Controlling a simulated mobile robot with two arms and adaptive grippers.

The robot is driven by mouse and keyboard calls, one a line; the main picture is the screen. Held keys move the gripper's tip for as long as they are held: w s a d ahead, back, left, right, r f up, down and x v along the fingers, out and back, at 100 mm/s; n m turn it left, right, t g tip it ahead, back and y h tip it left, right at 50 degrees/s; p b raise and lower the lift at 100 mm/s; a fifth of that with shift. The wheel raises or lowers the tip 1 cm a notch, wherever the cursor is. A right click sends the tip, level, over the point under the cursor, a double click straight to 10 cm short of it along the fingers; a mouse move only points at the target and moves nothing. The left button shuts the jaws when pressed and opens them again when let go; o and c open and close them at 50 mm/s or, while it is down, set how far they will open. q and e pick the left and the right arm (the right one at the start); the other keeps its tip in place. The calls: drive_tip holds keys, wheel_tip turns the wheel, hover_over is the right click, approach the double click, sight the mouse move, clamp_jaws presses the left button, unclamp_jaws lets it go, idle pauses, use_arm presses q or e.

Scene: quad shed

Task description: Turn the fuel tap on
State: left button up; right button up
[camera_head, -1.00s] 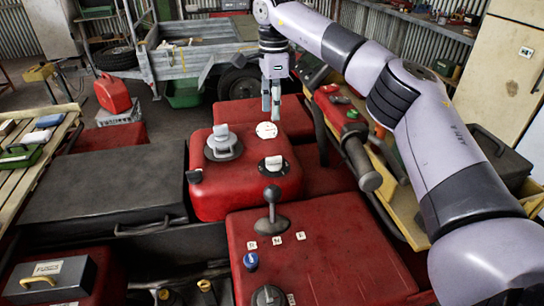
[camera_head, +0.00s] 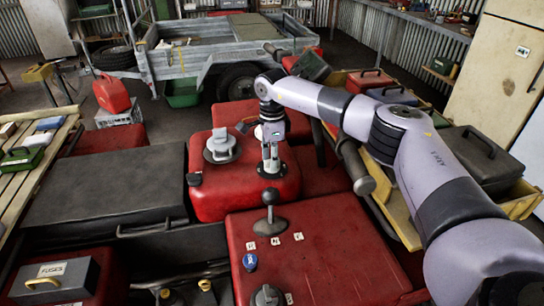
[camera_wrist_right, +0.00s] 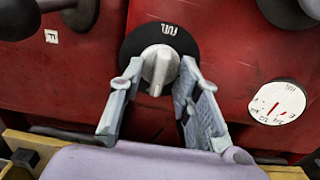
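The fuel tap (camera_wrist_right: 160,66) is a pale grey knob with a raised grip on a round black plate. It is on the red tank (camera_head: 207,203), and the plate has white marks at its far edge. The knob's grip points toward the bottom of the right wrist view. My right gripper (camera_head: 269,167) points down over the tap and hides most of it in the head view. In the right wrist view its fingers (camera_wrist_right: 161,73) are apart, one on each side of the knob. Small gaps seem to show beside the knob; contact is unclear. My left gripper is not in view.
A round white gauge (camera_wrist_right: 277,103) is right of the tap in the wrist view. A grey filler cap (camera_head: 222,147) stands left of my gripper. A black gear lever (camera_head: 270,205) rises just in front. A handlebar grip (camera_head: 362,180) is to the right.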

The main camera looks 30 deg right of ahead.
clamp_jaws()
idle(0.3)
drive_tip(key=shift+m, duration=0.4)
drive_tip(key=m, duration=0.5)
drive_tip(key=shift+r+m, duration=0.1)
drive_tip(key=shift+m, duration=0.2)
drive_tip(key=m+p, duration=0.1)
drive_tip(key=m, duration=0.4)
drive_tip(key=shift+m, duration=0.3)
idle(0.3)
unclamp_jaws()
